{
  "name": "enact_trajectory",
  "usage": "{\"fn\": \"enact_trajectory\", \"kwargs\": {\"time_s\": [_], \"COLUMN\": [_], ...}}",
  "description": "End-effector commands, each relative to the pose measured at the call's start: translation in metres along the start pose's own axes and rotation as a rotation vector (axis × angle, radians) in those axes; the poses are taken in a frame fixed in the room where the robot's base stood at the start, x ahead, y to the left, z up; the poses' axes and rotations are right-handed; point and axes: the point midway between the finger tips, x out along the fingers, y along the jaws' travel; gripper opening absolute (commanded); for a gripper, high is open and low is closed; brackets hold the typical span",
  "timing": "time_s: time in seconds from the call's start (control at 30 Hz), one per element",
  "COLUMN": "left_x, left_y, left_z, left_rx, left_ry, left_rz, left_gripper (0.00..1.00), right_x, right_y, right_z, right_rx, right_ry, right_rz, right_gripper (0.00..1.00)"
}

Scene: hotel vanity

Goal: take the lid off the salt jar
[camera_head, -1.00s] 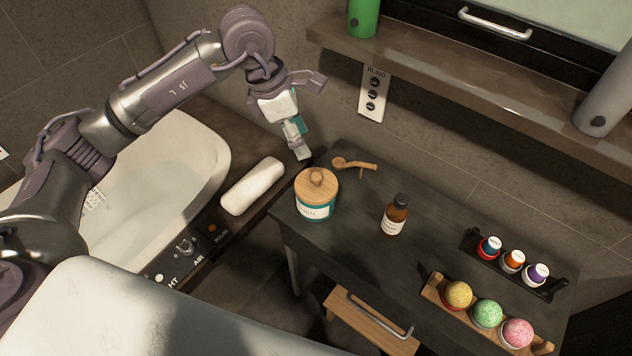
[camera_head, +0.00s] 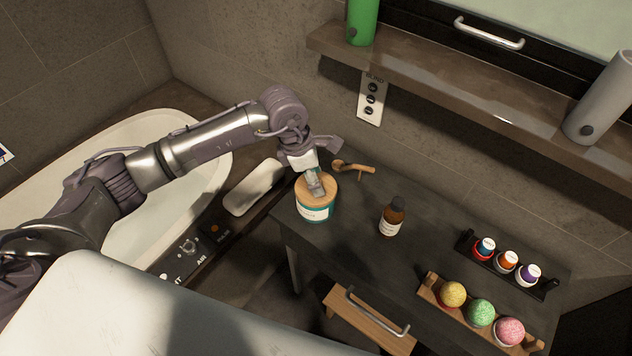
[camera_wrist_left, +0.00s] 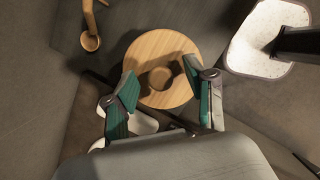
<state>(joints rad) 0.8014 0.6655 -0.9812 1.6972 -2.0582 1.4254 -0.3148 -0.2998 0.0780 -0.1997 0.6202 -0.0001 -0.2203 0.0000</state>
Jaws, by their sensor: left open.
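The salt jar (camera_head: 314,212) stands upright on the dark table, teal with a white label. Its round wooden lid (camera_head: 329,199) is on it; in the left wrist view the lid (camera_wrist_left: 165,50) shows a round knob (camera_wrist_left: 161,77). My left gripper (camera_head: 316,190) is over the lid in the head view and hides the knob there. In the left wrist view my left gripper (camera_wrist_left: 163,92) is open, with one teal-padded finger on each side of the knob. I cannot tell whether the fingers touch the lid. My right gripper is not in view.
A wooden scoop (camera_head: 353,167) lies behind the jar, and a brown bottle (camera_head: 393,218) stands to its right. Farther right are a rack of small bottles (camera_head: 507,262) and a wooden tray of bath bombs (camera_head: 428,290). A white towel roll (camera_head: 254,188) lies left of the table.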

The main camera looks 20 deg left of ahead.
Motion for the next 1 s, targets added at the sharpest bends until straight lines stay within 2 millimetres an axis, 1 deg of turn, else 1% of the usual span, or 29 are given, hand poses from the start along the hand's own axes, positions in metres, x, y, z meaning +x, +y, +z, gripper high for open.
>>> {"fn": "enact_trajectory", "kwargs": {"time_s": [0.1, 0.3, 0.37, 0.4, 0.63, 0.67, 1.0], "left_x": [0.0074, 0.0083, 0.0082, 0.0081, 0.0081, 0.0081, 0.006], "left_y": [-0.0001, 0.0, 0.0, 0.0, 0.0, 0.0, 0.0003], "left_z": [0.0002, 0.0, 0.0, 0.0, -0.0002, -0.0003, 0.0003], "left_rx": [0.001, 0.001, 0.001, 0.001, 0.001, 0.001, 0.001], "left_ry": [0.0, -0.001, -0.001, -0.001, 0.0, 0.0, 0.0], "left_rz": [0.001, 0.001, 0.001, 0.001, 0.001, 0.001, 0.001], "left_gripper": [0.55, 0.55, 0.47, 0.4, 0.02, 0.0, 0.0], "right_x": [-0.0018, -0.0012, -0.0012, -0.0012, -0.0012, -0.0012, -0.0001], "right_y": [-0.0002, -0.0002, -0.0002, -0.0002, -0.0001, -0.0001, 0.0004], "right_z": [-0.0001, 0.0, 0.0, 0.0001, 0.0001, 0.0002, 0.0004], "right_rx": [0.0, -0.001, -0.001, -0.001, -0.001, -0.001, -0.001], "right_ry": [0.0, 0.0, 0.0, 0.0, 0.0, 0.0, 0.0], "right_rz": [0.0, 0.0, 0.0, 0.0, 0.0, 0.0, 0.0], "right_gripper": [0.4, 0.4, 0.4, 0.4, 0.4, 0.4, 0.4]}}
